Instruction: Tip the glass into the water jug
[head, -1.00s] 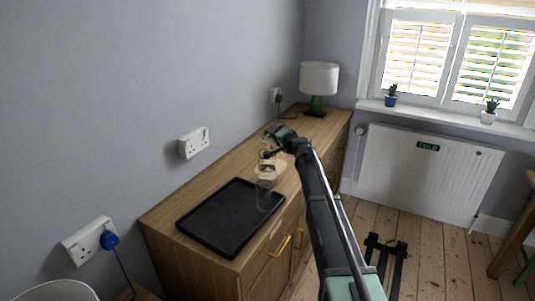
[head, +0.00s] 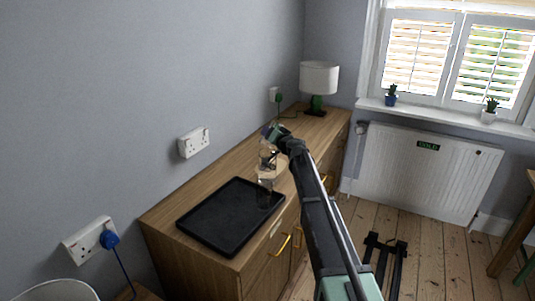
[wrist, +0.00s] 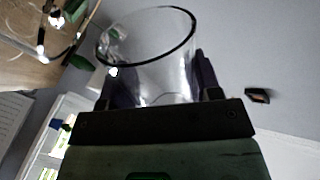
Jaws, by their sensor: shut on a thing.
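My gripper (head: 269,142) is above the sideboard, shut on a clear glass (head: 267,157). In the wrist view the glass (wrist: 150,55) sits between the two dark fingers of my gripper (wrist: 155,85), its round rim facing away from the palm. The wrist picture is strongly rolled, so the glass looks tilted; its exact angle is hard to tell. The clear water jug (head: 265,194) stands at the tray's back right corner, just below the glass. Their see-through outlines overlap in the head view, so I cannot tell whether they touch. I cannot make out the jug in the wrist view.
A black tray (head: 222,222) lies on the wooden sideboard (head: 165,222). A white-shaded lamp (head: 319,79) with a green base stands at the far end. Wall sockets (head: 194,142) are close behind on the left. The sideboard between lamp and gripper looks mostly clear.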

